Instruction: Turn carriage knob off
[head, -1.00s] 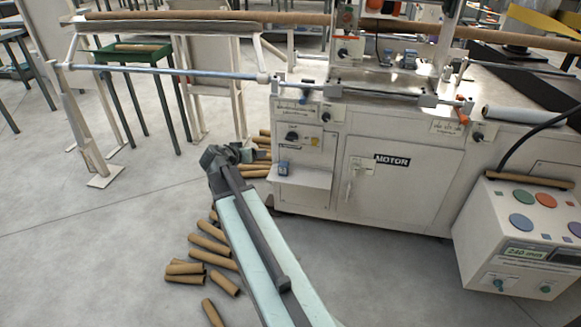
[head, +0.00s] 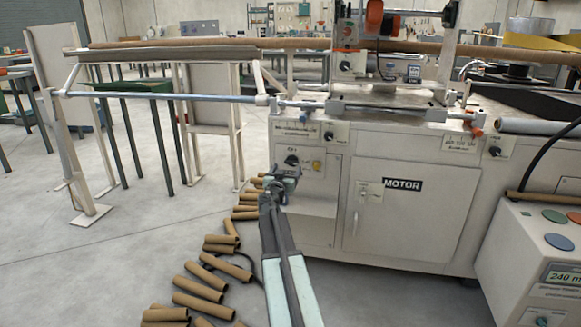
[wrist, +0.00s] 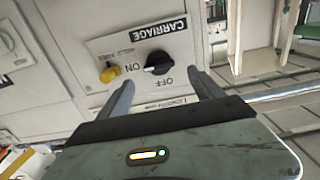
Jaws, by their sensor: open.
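The carriage knob (wrist: 158,62) is a black rotary knob on a white plate marked CARRIAGE, with ON and OFF labels, upside down in the wrist view. A pale mark on the knob appears to face the ON side. The knob also shows on the machine's front panel in the head view (head: 291,160). My gripper (wrist: 162,82) is open, its two fingers pointing at the panel on either side below the knob in the wrist view. I see no contact with the knob. In the head view my gripper (head: 285,174) is just below the knob.
A yellow button (wrist: 110,75) sits beside the knob. The MOTOR cabinet door (head: 405,215) is to the right. Several cardboard tubes (head: 205,282) lie on the floor at the left. A control box (head: 535,260) stands at the right. A steel rod (head: 170,97) runs above left.

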